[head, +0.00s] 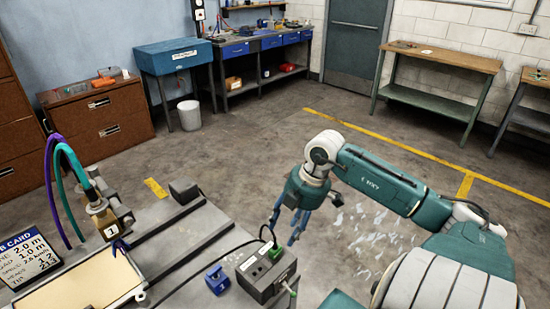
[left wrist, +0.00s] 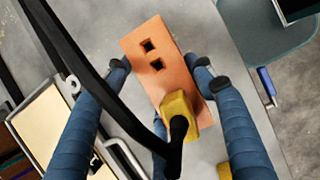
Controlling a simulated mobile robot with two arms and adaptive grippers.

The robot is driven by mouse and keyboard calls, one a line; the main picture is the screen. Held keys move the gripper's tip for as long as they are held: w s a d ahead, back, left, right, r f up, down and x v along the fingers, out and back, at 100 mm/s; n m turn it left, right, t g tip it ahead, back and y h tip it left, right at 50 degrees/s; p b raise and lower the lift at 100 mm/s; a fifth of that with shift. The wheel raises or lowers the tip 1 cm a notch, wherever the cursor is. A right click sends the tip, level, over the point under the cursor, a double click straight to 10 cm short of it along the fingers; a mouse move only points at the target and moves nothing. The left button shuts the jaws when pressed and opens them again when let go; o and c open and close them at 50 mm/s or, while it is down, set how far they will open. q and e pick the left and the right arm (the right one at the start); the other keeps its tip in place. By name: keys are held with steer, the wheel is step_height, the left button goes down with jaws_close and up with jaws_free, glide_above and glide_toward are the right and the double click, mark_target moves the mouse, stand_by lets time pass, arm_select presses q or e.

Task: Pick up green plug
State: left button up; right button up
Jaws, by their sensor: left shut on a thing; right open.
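A small green plug-like piece (head: 277,253) sits at the top of a dark grey box (head: 254,272) on the bench, in the head view. My right gripper (head: 284,227) is open and empty, pointing down above and just behind that box; I cannot tell the exact gap. A yellow plug-like piece (left wrist: 179,109) with a black cable lies against the block. No green plug shows in that view.
A blue block (head: 217,278) stands left of the grey box. Dark rails (head: 180,262) cross the grey bench, with a tan panel (head: 85,290) at left. A brass-coloured part tagged 1 (head: 106,222) has purple and green hoses. Black cables run near the box and across the left wrist view.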

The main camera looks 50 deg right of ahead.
mark_target(277, 248)
steer(key=x, duration=0.4)
steer(key=shift+f, duration=0.1)
steer(key=shift+a+x, duration=0.15)
steer(key=shift+x, duration=1.3)
steer(key=shift+a+x, duration=0.15)
steer(key=shift+x, duration=1.25)
steer(key=shift+s, duration=0.15)
jaws_close()
